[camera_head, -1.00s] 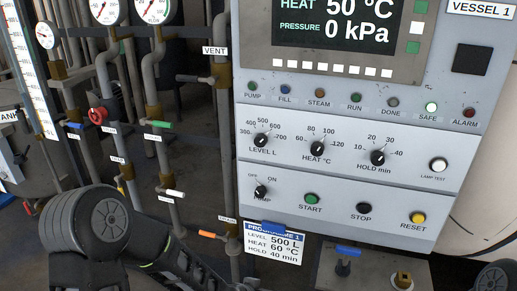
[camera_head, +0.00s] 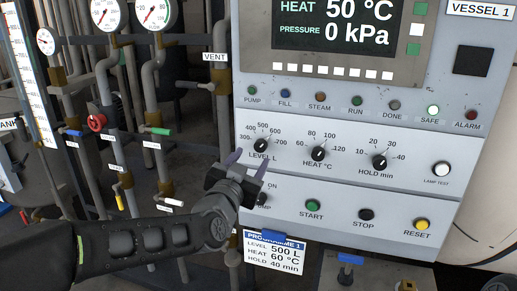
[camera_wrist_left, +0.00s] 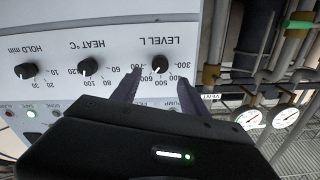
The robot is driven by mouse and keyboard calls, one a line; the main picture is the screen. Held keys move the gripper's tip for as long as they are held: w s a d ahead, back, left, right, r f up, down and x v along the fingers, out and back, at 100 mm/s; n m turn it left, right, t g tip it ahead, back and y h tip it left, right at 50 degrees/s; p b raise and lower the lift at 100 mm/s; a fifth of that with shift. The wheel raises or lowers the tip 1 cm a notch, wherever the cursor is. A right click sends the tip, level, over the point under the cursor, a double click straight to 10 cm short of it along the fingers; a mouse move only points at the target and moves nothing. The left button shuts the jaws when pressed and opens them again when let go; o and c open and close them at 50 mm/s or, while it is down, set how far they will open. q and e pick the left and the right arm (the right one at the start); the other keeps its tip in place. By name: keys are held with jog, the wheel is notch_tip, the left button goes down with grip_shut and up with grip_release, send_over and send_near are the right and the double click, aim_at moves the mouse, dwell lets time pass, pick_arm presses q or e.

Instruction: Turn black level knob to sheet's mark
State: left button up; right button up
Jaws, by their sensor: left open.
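The black LEVEL L knob (camera_head: 260,146) is on the grey control panel, with a scale around it; it also shows in the left wrist view (camera_wrist_left: 160,64). The exact pointer reading is too small to tell. The programme sheet (camera_head: 274,251) below the panel reads LEVEL 500 L, HEAT 60 °C, HOLD 40 min. My left gripper (camera_head: 248,163) is open and empty, just below and in front of the LEVEL knob. In the left wrist view its two fingers (camera_wrist_left: 158,80) point at the panel, one either side of the knob. Contact cannot be told. My right gripper is out of view.
The HEAT knob (camera_head: 318,154) and HOLD knob (camera_head: 379,162) stand to the right of the LEVEL knob. The PUMP switch is partly hidden behind my left gripper. START (camera_head: 313,206) and STOP (camera_head: 367,214) buttons sit below. Pipes with gauges (camera_head: 109,14) and valves stand left.

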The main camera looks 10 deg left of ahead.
aim_at(260, 147)
pick_arm(q)
jog(key=w+p, duration=0.1)
jog(key=w, duration=0.6)
jog(key=shift+d, duration=0.2)
jog(key=shift+c, duration=0.2)
grip_shut()
